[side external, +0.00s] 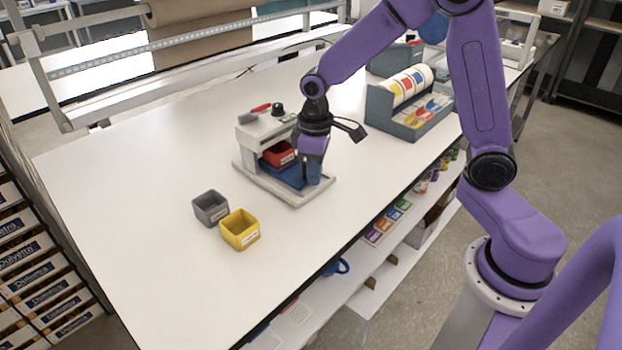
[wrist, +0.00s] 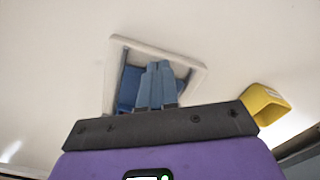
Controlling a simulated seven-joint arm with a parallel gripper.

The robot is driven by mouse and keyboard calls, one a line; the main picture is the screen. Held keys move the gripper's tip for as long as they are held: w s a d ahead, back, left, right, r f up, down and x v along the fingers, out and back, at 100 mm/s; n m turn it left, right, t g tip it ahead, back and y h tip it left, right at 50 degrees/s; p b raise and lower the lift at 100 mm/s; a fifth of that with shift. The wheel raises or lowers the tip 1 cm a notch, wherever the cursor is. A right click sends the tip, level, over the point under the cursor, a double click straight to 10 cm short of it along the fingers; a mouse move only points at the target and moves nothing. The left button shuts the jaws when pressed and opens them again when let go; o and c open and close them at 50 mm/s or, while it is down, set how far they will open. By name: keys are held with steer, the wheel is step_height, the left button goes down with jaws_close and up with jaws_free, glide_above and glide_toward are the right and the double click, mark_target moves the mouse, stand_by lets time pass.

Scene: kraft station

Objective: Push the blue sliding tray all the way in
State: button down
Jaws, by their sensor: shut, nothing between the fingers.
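The blue sliding tray (side external: 284,174) sits low in a small off-white station (side external: 250,136) on the table, with part of it out in front of the housing. A red bin (side external: 277,153) stands at the tray's back, under the housing. My gripper (side external: 313,180) points down at the tray's front right end, fingers shut and empty. I cannot tell whether the fingertips touch the tray. In the wrist view the shut blue-grey fingers (wrist: 157,85) cover much of the tray, and a strip of blue tray (wrist: 129,88) shows to their left.
A grey bin (side external: 210,207) and a yellow bin (side external: 240,230) stand on the table left of the station. A red-handled tool (side external: 260,108) and a black knob (side external: 278,109) are on the housing top. A grey rack with label rolls (side external: 385,120) stands behind right. The table's left part is clear.

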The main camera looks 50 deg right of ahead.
steer(key=shift+w+a+f, duration=0.1)
steer(key=shift+w+f, duration=0.25)
steer(key=shift+w, duration=0.45)
stand_by(0.4)
steer(key=shift+w, duration=0.2)
steer(key=shift+s, duration=0.4)
stand_by(0.5)
steer(key=shift+w+r, duration=0.2)
steer(key=shift+r, duration=3.45)
